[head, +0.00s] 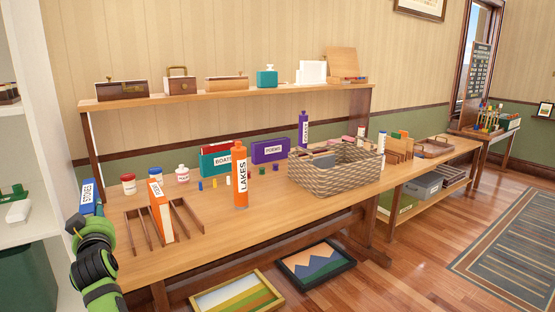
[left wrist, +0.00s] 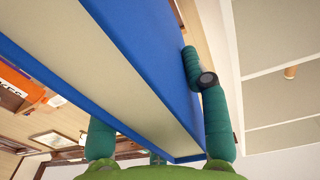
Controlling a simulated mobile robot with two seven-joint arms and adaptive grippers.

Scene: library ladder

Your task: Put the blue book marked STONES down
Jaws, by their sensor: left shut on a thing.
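The blue book marked STONES (head: 87,197) is upright at the left end of the long table in the head view, its white label facing out. My left gripper (head: 78,226) is shut on its lower part. In the left wrist view the blue cover and cream page edges of the book (left wrist: 130,75) fill the middle, between the two green fingers of my left gripper (left wrist: 155,125). The book appears to be held above or beside the table edge; I cannot tell whether it touches anything. My right gripper is not in view.
A wooden slotted rack (head: 186,218) on the table (head: 245,218) holds an orange book (head: 160,212); other slots are empty. Jars, an orange LAKES book (head: 240,180), teal BOATS and purple POEMS books and a wicker basket (head: 325,178) stand farther right. White shelves (head: 30,120) flank the left.

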